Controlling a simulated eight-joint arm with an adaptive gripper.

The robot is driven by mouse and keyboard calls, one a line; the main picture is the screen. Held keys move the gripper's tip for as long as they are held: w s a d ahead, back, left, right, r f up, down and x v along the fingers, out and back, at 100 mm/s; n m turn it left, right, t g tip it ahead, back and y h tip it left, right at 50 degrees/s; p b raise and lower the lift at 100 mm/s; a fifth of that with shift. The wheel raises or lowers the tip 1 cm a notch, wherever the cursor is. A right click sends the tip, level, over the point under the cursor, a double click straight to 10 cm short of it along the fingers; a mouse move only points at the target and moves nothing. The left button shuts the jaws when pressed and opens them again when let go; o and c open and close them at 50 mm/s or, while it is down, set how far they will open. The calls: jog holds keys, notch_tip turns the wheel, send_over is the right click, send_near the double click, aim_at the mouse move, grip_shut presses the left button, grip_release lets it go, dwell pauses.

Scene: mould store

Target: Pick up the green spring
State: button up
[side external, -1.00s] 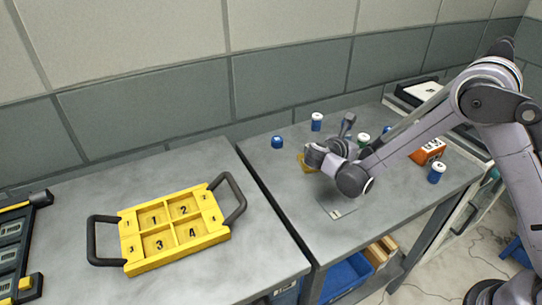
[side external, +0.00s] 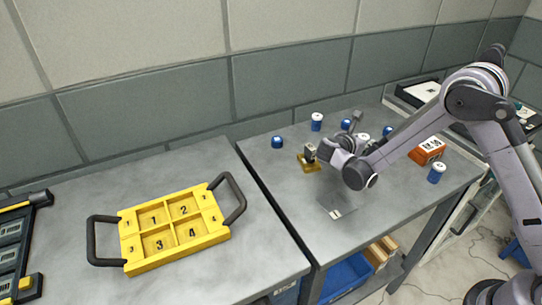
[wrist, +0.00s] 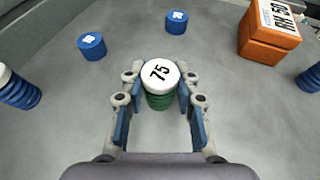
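The green spring (wrist: 159,101) stands upright in the wrist view under a white cap marked 75. It is between the two blue-padded fingers of my gripper (wrist: 160,92). The fingers are open, with a narrow gap showing on each side of the green body. In the side external view the white cap (side external: 362,137) shows just beyond my gripper. The spring's lower part is mostly hidden there by the gripper.
Blue springs stand around: one (wrist: 92,46) and another (wrist: 177,22) behind, and white-capped ones at the sides. An orange box (wrist: 270,35) is at the back right. A yellow numbered tray (side external: 130,268) with black handles rests on the left table.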

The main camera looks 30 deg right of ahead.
grip_shut()
